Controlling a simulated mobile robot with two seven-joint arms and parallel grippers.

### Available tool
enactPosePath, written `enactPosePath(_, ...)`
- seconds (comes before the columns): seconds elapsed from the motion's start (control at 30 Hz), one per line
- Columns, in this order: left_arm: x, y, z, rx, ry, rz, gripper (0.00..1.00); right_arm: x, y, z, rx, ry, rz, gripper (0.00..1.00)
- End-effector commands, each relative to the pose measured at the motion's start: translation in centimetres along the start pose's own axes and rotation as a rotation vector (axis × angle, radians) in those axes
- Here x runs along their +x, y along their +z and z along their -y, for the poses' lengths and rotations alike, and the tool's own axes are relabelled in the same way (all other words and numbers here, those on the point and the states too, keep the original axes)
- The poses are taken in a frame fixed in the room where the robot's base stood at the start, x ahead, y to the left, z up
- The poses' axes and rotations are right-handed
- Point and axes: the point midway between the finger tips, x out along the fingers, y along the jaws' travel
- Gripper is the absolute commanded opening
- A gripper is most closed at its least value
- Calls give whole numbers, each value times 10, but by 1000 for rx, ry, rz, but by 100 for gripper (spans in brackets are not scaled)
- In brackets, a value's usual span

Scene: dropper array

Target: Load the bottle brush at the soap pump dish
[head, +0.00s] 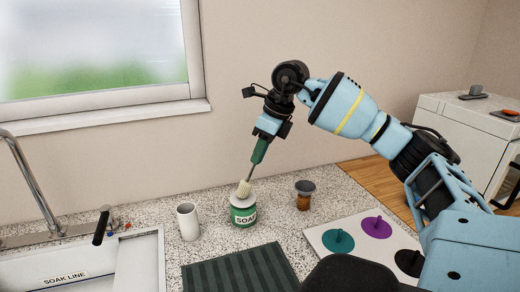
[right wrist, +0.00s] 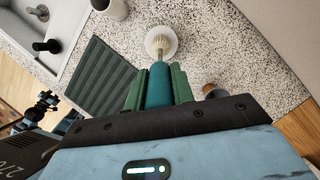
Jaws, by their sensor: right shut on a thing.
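My right gripper (head: 266,132) points down and is shut on the green handle of the bottle brush (head: 254,166). In the right wrist view, the teal handle (right wrist: 159,86) sits between the jaws, with the bristle head over the dish's round pale top (right wrist: 161,40).
A white cup (head: 188,222) stands left of the dish, and a brown jar with a dark top (head: 304,195) stands right. A ribbed dark green mat (head: 240,272) lies in front. A white board with coloured knobbed discs (head: 336,262) is right. The sink (head: 130,262) and faucet are left.

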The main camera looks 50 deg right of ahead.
Motion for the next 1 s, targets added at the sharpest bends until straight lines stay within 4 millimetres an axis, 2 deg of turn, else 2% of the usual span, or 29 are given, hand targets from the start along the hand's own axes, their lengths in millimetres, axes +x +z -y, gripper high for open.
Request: enactPosePath(1.0, 1, 5, 0, -1, 1, 8, 36, 7, -3, 0, 0, 0, -1, 1)
